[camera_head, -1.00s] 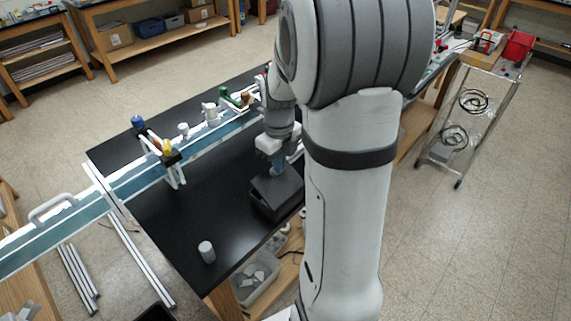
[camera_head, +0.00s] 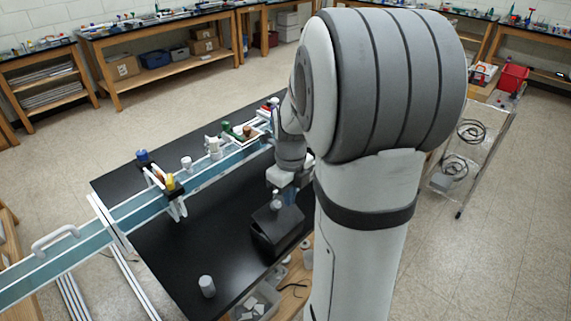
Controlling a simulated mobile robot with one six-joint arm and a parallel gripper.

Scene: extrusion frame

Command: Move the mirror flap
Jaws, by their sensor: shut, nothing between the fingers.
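A black box (camera_head: 268,245) with a tilted black top panel stands near the right edge of the black bench top. The top panel (camera_head: 281,222) looks like the flap; its mirror face cannot be made out. A small bluish patch (camera_head: 291,196) shows at its upper edge, too small to identify. My gripper (camera_head: 277,200) is just above and behind the panel, pointing down, shut and empty. Whether its tips touch the panel cannot be told. My arm hides the area right of the box.
A long pale blue rail (camera_head: 130,206) crosses the bench, carrying clamps and small fittings. A small grey-white cylinder (camera_head: 207,286) stands at the near bench edge. The bench between cylinder and box is clear. A wire cart (camera_head: 465,150) stands on the right.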

